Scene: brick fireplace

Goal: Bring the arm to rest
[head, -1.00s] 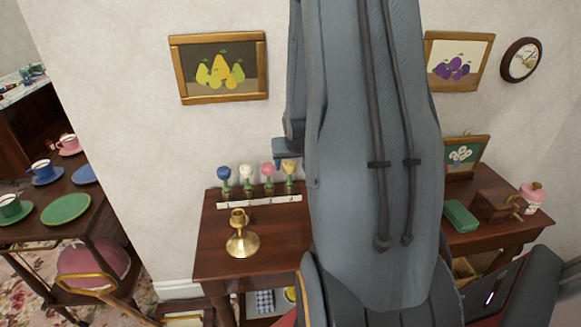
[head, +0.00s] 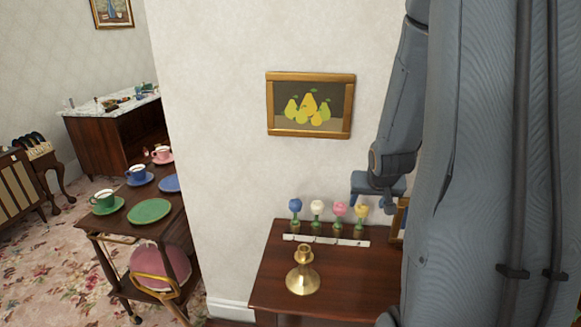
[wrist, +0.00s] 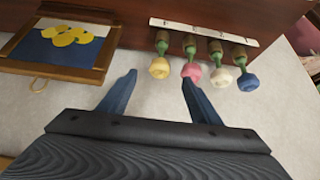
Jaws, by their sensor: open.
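My arm (head: 480,170) is raised and fills the right side of the head view, hiding part of the wooden table. My gripper (head: 378,190) shows beside it, in front of the wall and above the table's back edge. In the wrist view my gripper (wrist: 158,84) is open, its two blue fingers wide apart with nothing between them.
The wooden table (head: 345,290) holds a brass candlestick (head: 303,273) and a white strip (head: 325,240) by the flowers. A framed picture (wrist: 60,45) is close by on the left of the wrist view. A tea trolley (head: 150,225) with cups stands left. A pear picture (head: 311,105) hangs above.

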